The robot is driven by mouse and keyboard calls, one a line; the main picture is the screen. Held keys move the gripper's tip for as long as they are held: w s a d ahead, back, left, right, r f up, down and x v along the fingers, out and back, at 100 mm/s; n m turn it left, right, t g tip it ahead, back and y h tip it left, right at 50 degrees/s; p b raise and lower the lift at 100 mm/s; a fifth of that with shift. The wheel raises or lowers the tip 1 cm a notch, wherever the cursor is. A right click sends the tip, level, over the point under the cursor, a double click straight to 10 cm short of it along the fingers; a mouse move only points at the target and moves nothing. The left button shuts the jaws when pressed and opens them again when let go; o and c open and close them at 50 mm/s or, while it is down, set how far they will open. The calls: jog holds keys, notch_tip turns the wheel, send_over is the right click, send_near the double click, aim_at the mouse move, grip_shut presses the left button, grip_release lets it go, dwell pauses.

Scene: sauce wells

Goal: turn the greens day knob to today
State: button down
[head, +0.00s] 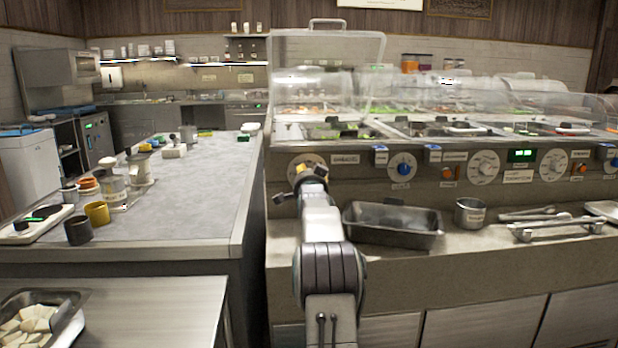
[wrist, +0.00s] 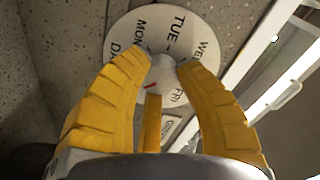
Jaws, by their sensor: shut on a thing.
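A round cream day dial (wrist: 152,38) fills the top middle of the wrist view, with TUE at the top, MON left of it, part of WED and FRI to the right. My gripper (wrist: 168,66) has its yellow fingers shut on the small pale knob (wrist: 163,74) at the dial's centre. A short red mark shows on the knob near the left finger. In the head view my gripper (head: 308,172) covers most of the dial (head: 304,158) on the counter's front panel. The fingers hide the lower part of the dial.
A small green-lit display (head: 522,155) sits right on the panel; I cannot read it. Blue knobs (head: 403,169) and other cream dials (head: 484,167) line the panel. A metal pan (head: 392,225) and a metal cup (head: 469,213) stand on the ledge right of my arm.

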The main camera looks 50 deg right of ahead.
jog(key=shift+w+a, duration=0.15)
jog(key=c, duration=1.2)
grip_release()
jog(key=shift+w+f, duration=0.1)
jog(key=o, duration=0.4)
jog(key=shift+c, duration=0.2)
jog(key=shift+s, duration=0.25)
jog(key=v, duration=1.1)
jog(key=shift+s+a, duration=0.2)
jog(key=shift+a, duration=0.1)
